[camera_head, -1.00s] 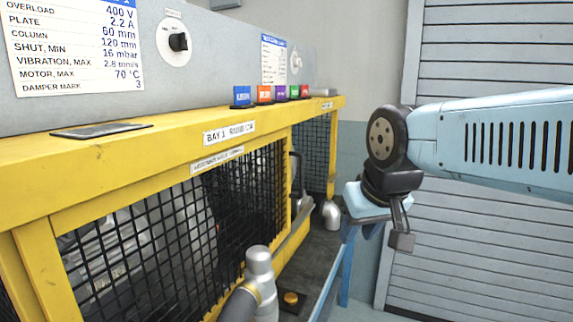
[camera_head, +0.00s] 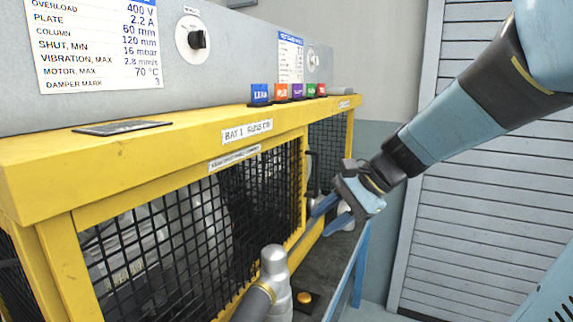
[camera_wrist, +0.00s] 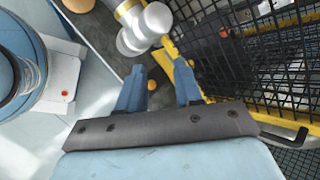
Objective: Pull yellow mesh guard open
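The yellow mesh guard (camera_head: 180,232), a yellow frame with black wire mesh, covers the bay front in the head view and appears closed. Its mesh also fills the upper right of the wrist view (camera_wrist: 258,62). A black upright bar handle (camera_head: 313,172) shows near its right edge; a black bar, apparently this handle, lies at lower right in the wrist view (camera_wrist: 286,136). My gripper (camera_head: 334,208) is just right of the handle in the head view. In the wrist view my gripper (camera_wrist: 157,76) has its fingers apart, with nothing between them. Contact with the guard cannot be seen.
A grey pipe fitting (camera_head: 274,272) stands in front of the guard, and also shows in the wrist view (camera_wrist: 145,25). An orange button (camera_head: 304,298) sits on the dark bench (camera_head: 335,262). Coloured label blocks (camera_head: 281,92) stand on the ledge above. A shuttered wall (camera_head: 480,230) is at right.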

